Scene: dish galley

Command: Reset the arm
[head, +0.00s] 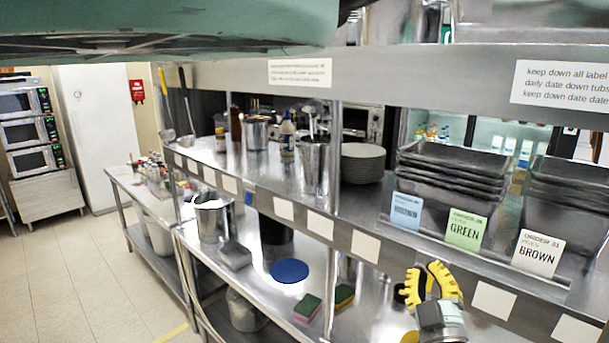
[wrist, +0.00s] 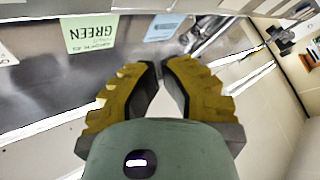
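My gripper (head: 427,274) is at the lower right of the head view, in front of the shelving's front edge. It has yellow ribbed fingers with dark pads and a grey-green body. In the wrist view the gripper (wrist: 160,68) points away from the camera. Its two fingers lean toward each other at the tips, with a narrow gap between them. Nothing shows between the fingers, and they seem to touch nothing.
Labels reading green (head: 465,231) and brown (head: 537,254) stand before stacked grey tubs (head: 440,188). Plates (head: 362,165) and pots are on the same shelf. A blue disc (head: 289,270) and sponges (head: 307,308) lie below. Floor (head: 80,285) at left is clear.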

